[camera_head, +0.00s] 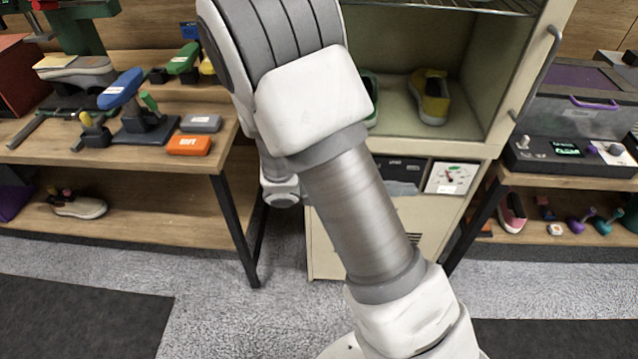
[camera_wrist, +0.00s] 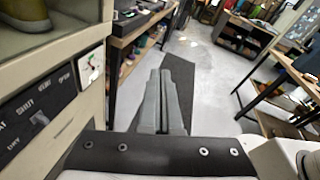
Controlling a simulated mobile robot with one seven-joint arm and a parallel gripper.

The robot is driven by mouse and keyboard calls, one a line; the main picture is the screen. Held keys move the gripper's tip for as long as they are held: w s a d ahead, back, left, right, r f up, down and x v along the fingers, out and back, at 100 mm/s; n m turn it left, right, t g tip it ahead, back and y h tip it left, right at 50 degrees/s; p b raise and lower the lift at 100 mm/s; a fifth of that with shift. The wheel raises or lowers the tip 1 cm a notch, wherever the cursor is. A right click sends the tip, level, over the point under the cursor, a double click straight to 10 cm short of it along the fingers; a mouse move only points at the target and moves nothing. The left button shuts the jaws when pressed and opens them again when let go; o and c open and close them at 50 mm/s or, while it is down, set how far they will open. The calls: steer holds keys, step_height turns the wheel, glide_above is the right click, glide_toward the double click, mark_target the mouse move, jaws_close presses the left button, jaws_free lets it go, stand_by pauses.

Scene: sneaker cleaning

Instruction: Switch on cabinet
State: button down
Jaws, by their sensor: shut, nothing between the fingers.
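The cream cabinet (camera_head: 490,85) stands behind my arm in the head view, its upper compartment open at the front. Below that compartment are a black control panel (camera_head: 402,168) and a white dial plate (camera_head: 452,178); my arm covers part of this area. In the wrist view, the black panel (camera_wrist: 22,112) with white lettering and a small grey switch (camera_wrist: 39,119) is at the left, beside the dial plate (camera_wrist: 90,66). My gripper (camera_wrist: 160,74) is shut and empty, to the right of the panel and apart from it. The head view does not clearly show its fingers.
A yellow-green shoe (camera_head: 431,97) sits inside the cabinet. A wooden workbench (camera_head: 175,168) with tools and brushes stands to the left. Grey floor is open in front.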

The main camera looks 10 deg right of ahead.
steer(key=w+a+f+n+t+y+b, duration=0.3)
steer(key=a+f+n+t, duration=0.1)
steer(key=f+n+t, duration=0.3)
steer(key=w+a+f+n+t+y+b, duration=0.3)
steer(key=f+n+t, duration=0.5)
steer(key=f+n, duration=0.3)
steer(key=w+a+f+n+t+y+b, duration=0.4)
steer(key=a+f+n+t, duration=0.3)
steer(key=n, duration=0.6)
step_height(320, 180, down, 2)
steer(key=shift+w+f+t+b, duration=0.3)
steer(key=shift+w+t, duration=0.2)
steer(key=shift+w, duration=0.2)
steer(key=b+x, duration=0.2)
steer(key=x, duration=1.2)
steer(key=shift+r, duration=0.15)
